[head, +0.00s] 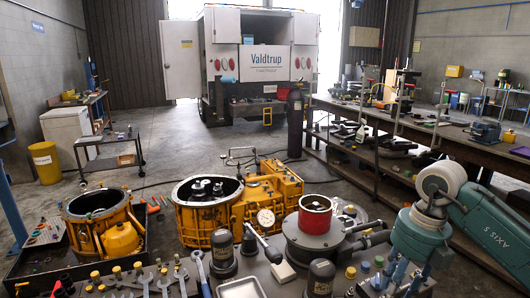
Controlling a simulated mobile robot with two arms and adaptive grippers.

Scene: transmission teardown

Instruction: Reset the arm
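My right arm, teal with a cream joint, comes in from the right edge and bends down at its wrist. My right gripper (398,276) points down at the near right of the bench, with bluish fingers among small parts. Its fingertips are too small and crowded to tell open from shut, and I cannot tell if it touches anything. My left gripper and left arm are not in view.
A yellow transmission housing (205,215) stands mid-picture, with a smaller yellow housing (97,222) in a dark tray at left. A grey round unit with a red ring (315,214), wrenches (200,272) and dark cylinders crowd the front. A long workbench (470,148) runs behind my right arm. Open floor lies beyond.

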